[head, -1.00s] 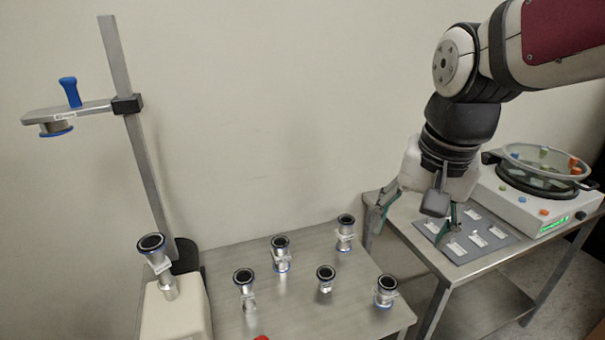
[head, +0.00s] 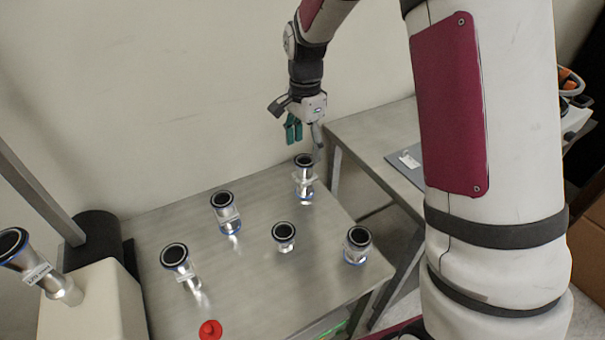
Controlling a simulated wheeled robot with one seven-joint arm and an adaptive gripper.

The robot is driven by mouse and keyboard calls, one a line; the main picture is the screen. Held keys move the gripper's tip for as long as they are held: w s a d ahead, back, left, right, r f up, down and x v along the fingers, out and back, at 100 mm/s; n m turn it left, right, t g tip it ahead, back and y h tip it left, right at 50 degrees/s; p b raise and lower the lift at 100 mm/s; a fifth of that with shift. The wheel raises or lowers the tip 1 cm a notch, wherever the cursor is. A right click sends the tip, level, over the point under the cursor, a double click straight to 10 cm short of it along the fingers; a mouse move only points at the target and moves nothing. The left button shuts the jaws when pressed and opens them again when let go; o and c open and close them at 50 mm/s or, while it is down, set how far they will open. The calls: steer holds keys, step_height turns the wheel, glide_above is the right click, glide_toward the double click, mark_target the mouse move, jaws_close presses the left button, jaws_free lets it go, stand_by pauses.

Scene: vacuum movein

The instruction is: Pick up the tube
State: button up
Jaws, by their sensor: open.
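Several metal tubes with black-rimmed open tops and blue bands stand on the metal table. One tube (head: 304,176) stands at the back right corner, one (head: 225,212) left of it, one (head: 178,264) at the left, a shorter one (head: 284,236) in the middle and one (head: 356,245) at the front right. Another tube (head: 25,258) leans on a pale block at the far left. Which tube is meant I cannot tell. My gripper (head: 304,136) is open and empty, its green-padded fingers pointing down above the back right tube, apparently apart from it.
The metal table (head: 140,245) has a red knob-like object (head: 210,330) near its front. A second table (head: 370,130) with a grey mat (head: 400,160) stands to the right, partly hidden by my arm. The wall is close behind.

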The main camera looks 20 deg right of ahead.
mark_target(305, 161)
step_height(305, 161, down, 6)
steer(key=shift+r+b, duration=0.1)
steer(key=shift+b, duration=0.2)
steer(key=shift+w+d+f+b, duration=0.1)
steer(key=shift+w+f+b, duration=0.15)
steer(key=shift+f, duration=1.1)
steer(key=shift+w+f+b, duration=0.1)
steer(key=shift+f+b, duration=0.1)
steer(key=shift+f, duration=1.1)
steer(key=shift+r, duration=0.1)
steer(key=c, duration=1.3)
